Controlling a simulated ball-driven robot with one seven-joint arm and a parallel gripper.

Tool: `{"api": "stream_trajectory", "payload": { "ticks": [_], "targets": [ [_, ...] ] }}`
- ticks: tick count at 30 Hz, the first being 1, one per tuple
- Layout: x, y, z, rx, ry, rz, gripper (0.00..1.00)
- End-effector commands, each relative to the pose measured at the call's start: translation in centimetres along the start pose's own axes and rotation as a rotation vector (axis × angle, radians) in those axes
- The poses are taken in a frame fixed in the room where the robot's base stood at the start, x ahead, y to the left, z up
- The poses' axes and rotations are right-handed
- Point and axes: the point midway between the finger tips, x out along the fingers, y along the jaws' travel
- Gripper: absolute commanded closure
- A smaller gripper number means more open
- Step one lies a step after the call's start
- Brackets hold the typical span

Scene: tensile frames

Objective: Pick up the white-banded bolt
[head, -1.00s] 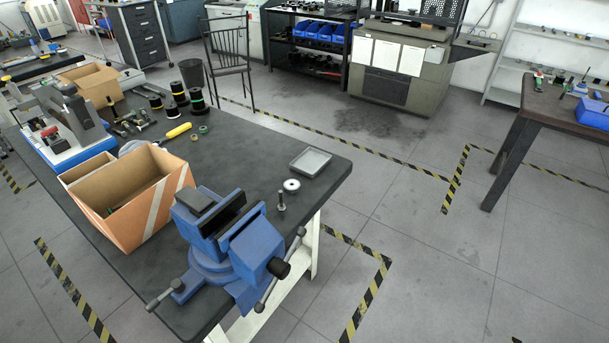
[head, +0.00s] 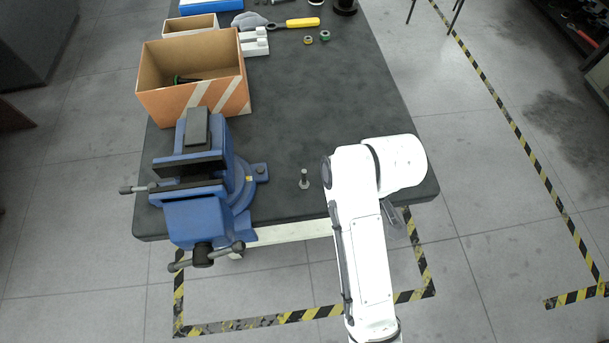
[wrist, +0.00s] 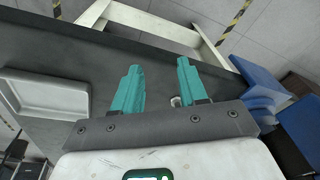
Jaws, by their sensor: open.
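A small grey bolt (head: 304,179) stands upright on the dark bench top in the head view, right of the vise and near the front edge; I cannot make out a white band on it. In the wrist view my gripper (wrist: 159,66) is open, with two teal fingers apart and nothing held between them. A small pale metal piece (wrist: 175,101) shows beside the base of the right finger, partly hidden; I cannot tell whether it is the bolt. In the head view my white arm reaches over the bench just right of the bolt and mostly hides the gripper.
A blue vise (head: 200,190) stands left of the bolt. A cardboard box (head: 193,103) sits behind it. A screwdriver (head: 303,22) and small rolls lie farther back. A grey tray (wrist: 45,92) is at left in the wrist view. The bench middle is clear.

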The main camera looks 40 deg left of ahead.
Motion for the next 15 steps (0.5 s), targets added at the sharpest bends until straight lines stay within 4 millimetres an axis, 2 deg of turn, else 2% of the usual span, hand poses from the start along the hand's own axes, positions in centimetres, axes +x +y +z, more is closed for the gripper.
{"api": "stream_trajectory", "payload": {
  "ticks": [1,3,6,10,13,15],
  "targets": [
    [-1.3,-0.4,-3.2,-0.111,-0.024,0.007,0.58],
    [-2.4,-1.1,-6.5,-0.240,-0.059,0.010,0.58],
    [-3.9,-2.0,-9.9,-0.383,-0.105,0.018,0.58],
    [-5.2,-2.9,-12.6,-0.495,-0.146,0.026,0.58],
    [-5.4,-3.2,-13.4,-0.535,-0.164,0.029,0.58],
    [-4.8,-3.2,-13.5,-0.545,-0.168,0.029,0.58]
  ]
}}
